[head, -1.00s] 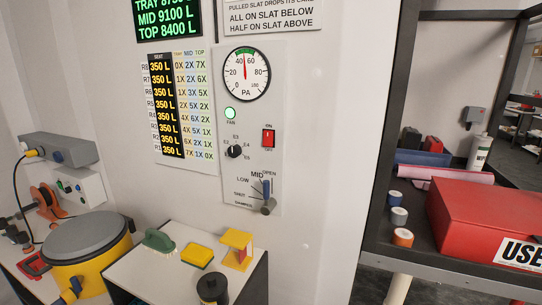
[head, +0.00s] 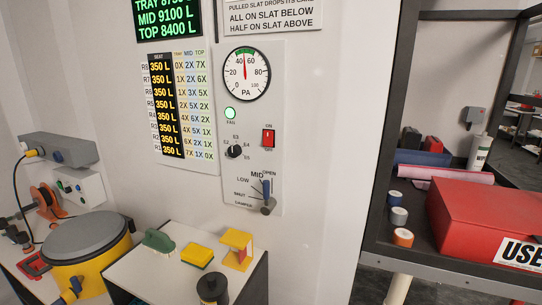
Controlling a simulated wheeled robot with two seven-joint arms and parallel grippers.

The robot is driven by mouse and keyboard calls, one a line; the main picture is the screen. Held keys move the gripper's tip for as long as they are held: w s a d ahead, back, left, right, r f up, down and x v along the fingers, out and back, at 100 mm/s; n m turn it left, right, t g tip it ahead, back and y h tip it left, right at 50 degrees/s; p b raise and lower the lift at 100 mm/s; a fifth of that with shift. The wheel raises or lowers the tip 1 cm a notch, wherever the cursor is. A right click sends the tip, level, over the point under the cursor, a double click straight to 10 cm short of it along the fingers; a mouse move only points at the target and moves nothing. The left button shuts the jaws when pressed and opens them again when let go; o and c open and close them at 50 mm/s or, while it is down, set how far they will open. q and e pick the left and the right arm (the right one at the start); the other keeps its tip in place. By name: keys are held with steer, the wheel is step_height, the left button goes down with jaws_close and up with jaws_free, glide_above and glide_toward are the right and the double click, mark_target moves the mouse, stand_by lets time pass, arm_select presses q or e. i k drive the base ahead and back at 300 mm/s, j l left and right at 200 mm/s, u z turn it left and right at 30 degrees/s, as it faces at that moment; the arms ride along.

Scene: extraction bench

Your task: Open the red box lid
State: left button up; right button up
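The red box (head: 485,220) sits on a dark shelf at the right in the head view. Its top looks flat and closed, and its front carries a white label reading "USE", cut off by the picture's edge. The box's right side is out of the frame. Neither of my grippers shows in the head view.
Several small tape rolls (head: 398,216) stand left of the box. The dark shelf frame (head: 388,130) rises left.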

mark_target(510, 210)
steer(key=z, duration=1.85)
